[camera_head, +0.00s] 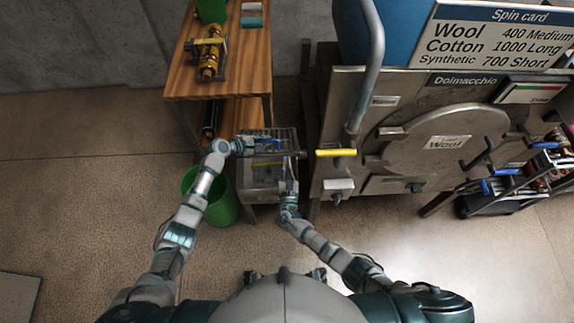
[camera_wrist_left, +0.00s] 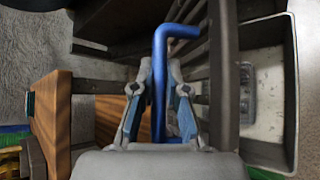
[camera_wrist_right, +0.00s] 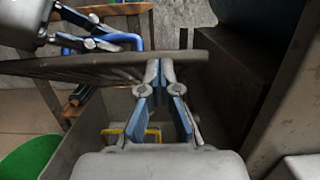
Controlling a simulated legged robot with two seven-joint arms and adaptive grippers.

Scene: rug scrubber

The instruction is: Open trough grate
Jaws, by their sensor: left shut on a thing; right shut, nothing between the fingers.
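The trough (camera_head: 262,172) stands between the wooden bench and the grey machine. Its barred grate (camera_head: 268,134) appears raised at an angle; in the right wrist view the grate (camera_wrist_right: 110,66) shows nearly edge-on above the trough. My left gripper (camera_head: 270,143) is shut on the grate's blue handle; the handle (camera_wrist_left: 160,78) stands between its fingers in the left wrist view. My right gripper (camera_head: 291,157) is shut and empty at the grate's side. In the right wrist view its fingertips (camera_wrist_right: 159,66) overlap the grate's edge; whether they touch it is unclear.
A yellow bail (camera_wrist_right: 150,133) shows inside the trough. A green bucket (camera_head: 222,200) stands to its left, and the wooden bench (camera_head: 240,75) behind left. The machine (camera_head: 345,110), with a yellow-handled lever (camera_head: 336,153), is close on the right. Floor in front is clear.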

